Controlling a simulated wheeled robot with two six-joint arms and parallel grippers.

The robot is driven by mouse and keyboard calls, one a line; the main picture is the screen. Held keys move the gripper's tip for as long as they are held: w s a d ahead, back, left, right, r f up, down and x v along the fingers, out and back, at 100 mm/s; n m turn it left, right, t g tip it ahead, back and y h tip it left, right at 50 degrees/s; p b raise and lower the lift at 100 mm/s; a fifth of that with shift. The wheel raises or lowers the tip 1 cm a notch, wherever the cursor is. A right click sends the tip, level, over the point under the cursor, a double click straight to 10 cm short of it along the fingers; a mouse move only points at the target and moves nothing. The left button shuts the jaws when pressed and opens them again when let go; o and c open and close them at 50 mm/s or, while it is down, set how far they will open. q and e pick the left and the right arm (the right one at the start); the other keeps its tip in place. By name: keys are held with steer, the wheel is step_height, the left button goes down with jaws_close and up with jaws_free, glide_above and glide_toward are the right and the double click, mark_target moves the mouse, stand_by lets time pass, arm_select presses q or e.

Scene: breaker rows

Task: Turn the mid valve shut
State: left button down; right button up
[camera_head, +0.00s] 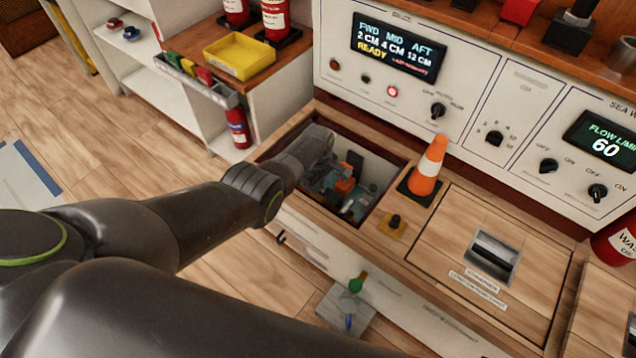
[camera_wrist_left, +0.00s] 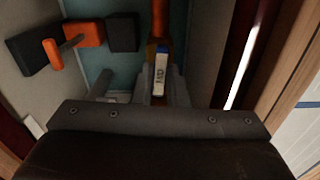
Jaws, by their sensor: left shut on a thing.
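My left arm reaches down into the open floor hatch (camera_head: 392,155) in the head view. In the left wrist view, my left gripper (camera_wrist_left: 161,88) is shut on a handle with a white and blue label (camera_wrist_left: 159,77) that appears to read MID, the mid valve handle. Its two grey fingers lie on either side of the handle. An orange part (camera_wrist_left: 160,20) runs up behind the handle. The wrist and hatch wall hide the handle in the head view. My right gripper is not in view.
Beside the handle, in the left wrist view, is an orange T-shaped handle (camera_wrist_left: 75,42) between dark blocks. An orange and white cone (camera_head: 428,167) stands right of the hatch. A display panel (camera_head: 397,48) rises behind it, reading FWD 2 CM, MID 4 CM, AFT 12 CM, READY.

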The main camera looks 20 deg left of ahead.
arm_select(q)
steer(key=shift+w+r+n, duration=0.1)
steer(key=shift+n, duration=0.5)
steer(key=c, duration=1.4)
jaws_free()
steer(key=shift+c, duration=0.2)
